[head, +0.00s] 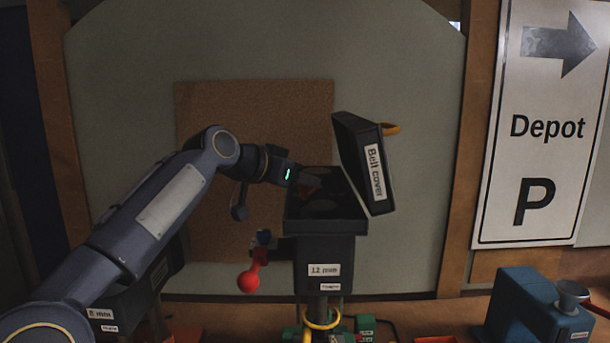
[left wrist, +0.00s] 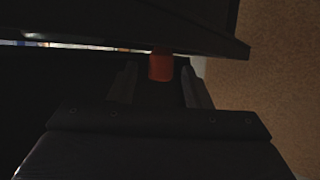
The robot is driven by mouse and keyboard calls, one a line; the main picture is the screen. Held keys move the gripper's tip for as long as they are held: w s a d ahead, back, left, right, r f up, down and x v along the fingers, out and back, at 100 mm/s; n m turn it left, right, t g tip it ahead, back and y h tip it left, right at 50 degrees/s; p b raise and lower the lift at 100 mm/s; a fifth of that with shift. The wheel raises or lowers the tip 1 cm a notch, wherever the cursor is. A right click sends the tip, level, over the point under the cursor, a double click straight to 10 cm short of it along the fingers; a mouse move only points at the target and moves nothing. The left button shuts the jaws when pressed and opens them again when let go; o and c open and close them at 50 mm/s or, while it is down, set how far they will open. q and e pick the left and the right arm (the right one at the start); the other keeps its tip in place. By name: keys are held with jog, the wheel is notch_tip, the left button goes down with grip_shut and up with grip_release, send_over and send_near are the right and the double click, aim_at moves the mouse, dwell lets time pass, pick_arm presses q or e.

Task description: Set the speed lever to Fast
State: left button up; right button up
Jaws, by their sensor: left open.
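My left gripper (head: 306,182) reaches in from the left over the open top of a dark machine head (head: 325,226), which has a "12 mm" label. Its jaws are open; in the left wrist view the gripper (left wrist: 160,84) has a small red piece (left wrist: 161,66) between or just beyond its fingertips. Contact cannot be told. A dull red part (head: 308,187) shows by the fingers in the head view. A lever with a red ball (head: 248,281) hangs at the machine's left side. I cannot tell which is the speed lever; no "Fast" mark is readable.
The "Belt cover" lid (head: 363,160) stands raised just right of the gripper. A second dark machine (head: 125,305) labelled "8 mm" is partly behind my left arm. A blue block (head: 525,303) with a metal knob is at lower right. A "Depot" sign (head: 547,85) stands behind.

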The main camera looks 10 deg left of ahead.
pick_arm(q)
jog(key=shift+x, duration=0.75)
grip_shut()
